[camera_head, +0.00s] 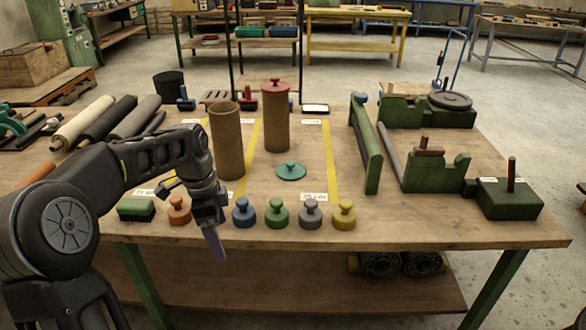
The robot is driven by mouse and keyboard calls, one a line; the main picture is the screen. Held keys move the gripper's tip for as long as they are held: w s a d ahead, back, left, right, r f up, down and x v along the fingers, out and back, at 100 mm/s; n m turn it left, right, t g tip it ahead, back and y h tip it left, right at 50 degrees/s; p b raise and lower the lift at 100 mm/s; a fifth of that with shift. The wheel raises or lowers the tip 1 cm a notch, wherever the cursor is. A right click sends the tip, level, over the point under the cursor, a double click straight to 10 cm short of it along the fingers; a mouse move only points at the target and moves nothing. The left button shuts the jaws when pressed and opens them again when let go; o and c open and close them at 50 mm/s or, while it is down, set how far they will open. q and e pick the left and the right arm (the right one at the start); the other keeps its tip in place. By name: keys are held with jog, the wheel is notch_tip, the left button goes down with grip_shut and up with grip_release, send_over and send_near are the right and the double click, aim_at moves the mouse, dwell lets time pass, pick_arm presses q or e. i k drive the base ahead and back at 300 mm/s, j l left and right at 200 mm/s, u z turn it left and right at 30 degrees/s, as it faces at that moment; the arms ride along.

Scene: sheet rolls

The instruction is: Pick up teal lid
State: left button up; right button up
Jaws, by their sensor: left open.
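The teal lid (290,172) lies flat on the workbench, knob up, between two yellow floor-like stripes. It stands apart from the brown tubes behind and to its left. My left gripper (203,215) is open, at the bench's front edge, to the left of and nearer than the teal lid. A pale purple piece shows at its lower end; I cannot tell whether it is a finger. My right gripper is not in view.
An open brown tube (226,142) and a tube (275,122) with a red lid (275,86) stand behind. Orange (179,211), blue (244,212), green (277,214), grey (311,213) and yellow (344,214) lids line the front. A green brush (136,209) lies left.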

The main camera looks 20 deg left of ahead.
aim_at(291, 170)
jog(key=i, duration=1.4)
